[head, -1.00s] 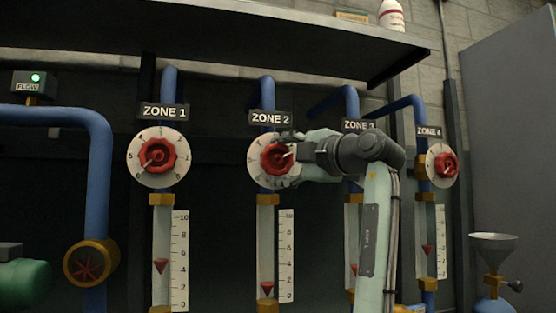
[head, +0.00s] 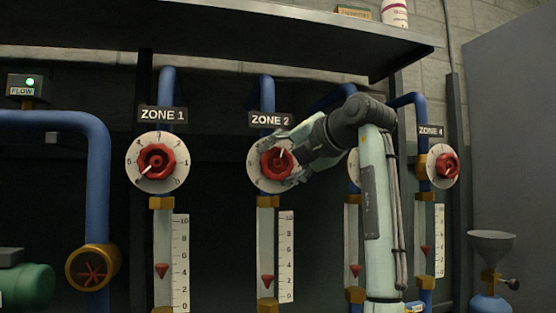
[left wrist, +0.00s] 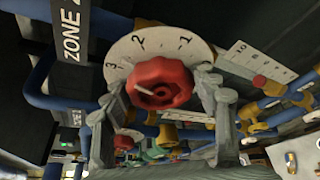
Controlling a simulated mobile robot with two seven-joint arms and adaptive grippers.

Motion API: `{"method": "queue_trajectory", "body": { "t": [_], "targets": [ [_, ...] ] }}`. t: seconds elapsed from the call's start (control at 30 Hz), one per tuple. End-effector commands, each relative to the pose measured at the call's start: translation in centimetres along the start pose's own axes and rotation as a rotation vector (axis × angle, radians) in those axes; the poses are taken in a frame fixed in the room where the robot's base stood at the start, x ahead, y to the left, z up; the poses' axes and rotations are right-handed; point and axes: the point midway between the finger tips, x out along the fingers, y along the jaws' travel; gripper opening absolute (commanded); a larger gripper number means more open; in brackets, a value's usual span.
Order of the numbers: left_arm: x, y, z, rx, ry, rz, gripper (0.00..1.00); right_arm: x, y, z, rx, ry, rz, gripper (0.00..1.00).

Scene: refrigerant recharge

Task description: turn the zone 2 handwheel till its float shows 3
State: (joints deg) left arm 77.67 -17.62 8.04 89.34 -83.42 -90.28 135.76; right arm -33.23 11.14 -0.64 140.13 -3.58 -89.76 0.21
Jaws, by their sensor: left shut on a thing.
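The red zone 2 handwheel (head: 275,163) sits on a white numbered dial (head: 256,178) under the ZONE 2 sign (head: 271,120). My left gripper (head: 283,162) comes in from the right, shut on the handwheel with its fingers at the rim. In the left wrist view the handwheel (left wrist: 160,84) lies between the two fingers; the dial (left wrist: 135,45) shows 1, 2 and 3. The wheel's white pointer slants up and right in the head view. Below, the red zone 2 float (head: 267,281) stands at about 2 on its scale (head: 287,255). My right gripper is out of view.
The zone 1 handwheel (head: 157,162) is to the left. My arm partly covers the zone 3 dial (head: 353,165); the zone 4 handwheel (head: 447,166) is to the right. A shelf (head: 220,35) overhangs the panel. A funnel (head: 491,242) stands at the lower right.

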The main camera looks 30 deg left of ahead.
Motion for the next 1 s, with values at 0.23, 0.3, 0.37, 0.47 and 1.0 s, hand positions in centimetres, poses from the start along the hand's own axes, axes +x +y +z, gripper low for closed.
{"method": "queue_trajectory", "body": {
  "t": [0.23, 0.3, 0.37, 0.47, 1.0],
  "targets": [
    [0.04, -0.03, -0.05, -0.038, 0.001, -0.016, 0.3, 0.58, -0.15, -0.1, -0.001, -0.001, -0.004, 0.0],
    [0.04, -0.04, -0.06, -0.04, 0.001, -0.017, 0.3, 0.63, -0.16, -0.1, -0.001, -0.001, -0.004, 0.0],
    [0.04, -0.05, -0.06, -0.041, 0.001, -0.018, 0.3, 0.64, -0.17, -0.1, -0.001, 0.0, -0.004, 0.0],
    [0.05, -0.05, -0.06, -0.04, 0.001, -0.017, 0.3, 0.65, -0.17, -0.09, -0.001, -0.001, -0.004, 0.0],
    [0.03, -0.01, -0.02, -0.038, 0.0, -0.016, 0.8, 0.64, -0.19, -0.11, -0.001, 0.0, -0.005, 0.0]
  ]
}}
